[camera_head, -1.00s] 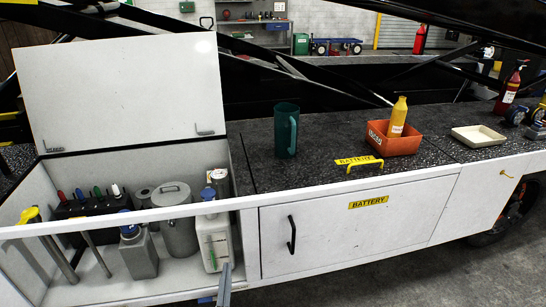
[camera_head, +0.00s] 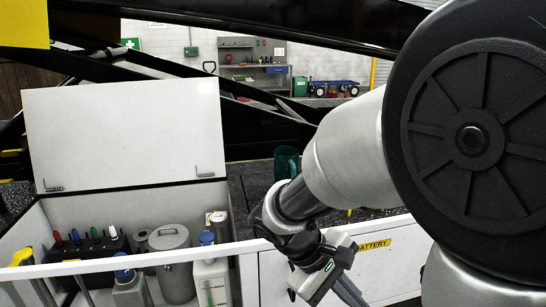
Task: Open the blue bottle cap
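Two bottles with blue caps stand in the open compartment at the lower left. One is a white bottle (camera_head: 211,282) with a blue cap (camera_head: 207,238). The other is a grey metal bottle (camera_head: 131,292) with a blue cap (camera_head: 123,271), partly behind the white front rail. Both caps are on. My gripper (camera_head: 350,293) hangs in front of the cabinet front, to the right of both bottles and touching neither. Its fingers point down and right; their gap does not show clearly.
The white lid (camera_head: 125,130) stands raised behind the compartment. A grey canister (camera_head: 172,262) and a rack (camera_head: 92,250) with coloured handles stand inside. The white front rail (camera_head: 130,264) crosses before them. A green mug (camera_head: 286,160) is partly behind my arm.

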